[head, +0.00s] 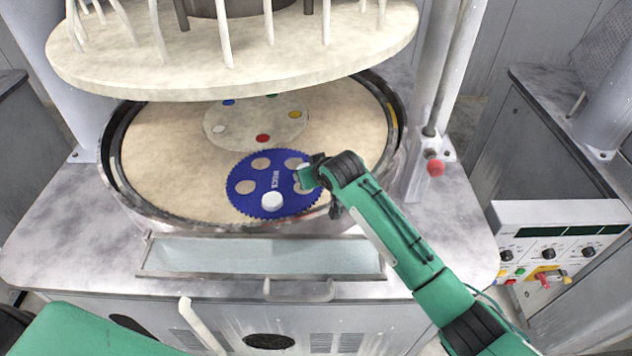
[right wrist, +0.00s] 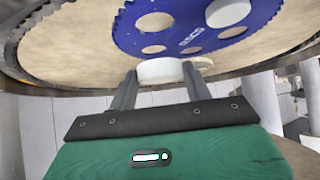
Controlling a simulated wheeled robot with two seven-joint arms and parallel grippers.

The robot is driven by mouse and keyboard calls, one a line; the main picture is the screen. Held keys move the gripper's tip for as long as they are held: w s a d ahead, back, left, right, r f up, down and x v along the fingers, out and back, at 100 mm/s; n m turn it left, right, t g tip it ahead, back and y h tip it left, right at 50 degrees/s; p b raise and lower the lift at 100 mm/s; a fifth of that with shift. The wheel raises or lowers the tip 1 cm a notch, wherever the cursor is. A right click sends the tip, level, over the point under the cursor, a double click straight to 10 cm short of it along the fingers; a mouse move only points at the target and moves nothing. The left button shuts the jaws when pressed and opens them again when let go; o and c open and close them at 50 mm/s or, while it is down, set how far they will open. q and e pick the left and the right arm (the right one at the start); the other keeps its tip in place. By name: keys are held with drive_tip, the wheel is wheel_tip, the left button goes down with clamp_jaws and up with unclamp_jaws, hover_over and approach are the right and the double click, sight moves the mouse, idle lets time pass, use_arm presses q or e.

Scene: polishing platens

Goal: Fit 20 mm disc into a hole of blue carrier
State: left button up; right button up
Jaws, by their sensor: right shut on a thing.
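The blue carrier (head: 272,207) is a toothed disc with several round holes, lying flat on the beige lower platen; it also shows in the right wrist view (right wrist: 122,32). One white disc (head: 271,201) is at the carrier's front hole position; whether it is fully seated I cannot tell. My right gripper (head: 308,178) is shut on another white disc (right wrist: 160,70), at the carrier's right edge. The fingers (right wrist: 160,85) pinch it from both sides. Whether the held disc touches the carrier is unclear. My left gripper is out of view.
The upper platen (head: 230,70) hangs above the rear of the lower platen (head: 165,150). A raised dark rim (head: 112,165) surrounds the lower platen. A shallow tray (head: 260,257) lies in front, and a control panel (head: 555,250) stands at right.

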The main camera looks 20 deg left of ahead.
sight(307, 193)
drive_tip(key=b+x, duration=0.2)
drive_tip(key=x, duration=0.1)
drive_tip(key=b+x, duration=0.1)
drive_tip(key=shift+s+d+f, duration=0.1)
drive_tip(key=shift+d+f, duration=0.05)
drive_tip(key=shift+f, duration=0.45)
drive_tip(key=shift+f+b, duration=0.3)
drive_tip(key=shift+f, duration=0.95)
drive_tip(key=shift+f, duration=0.4)
drive_tip(key=o, duration=0.8)
drive_tip(key=shift+s+d, duration=0.1)
drive_tip(key=shift+c, duration=0.2)
drive_tip(key=shift+o, duration=1)
drive_tip(key=shift+f, duration=0.1)
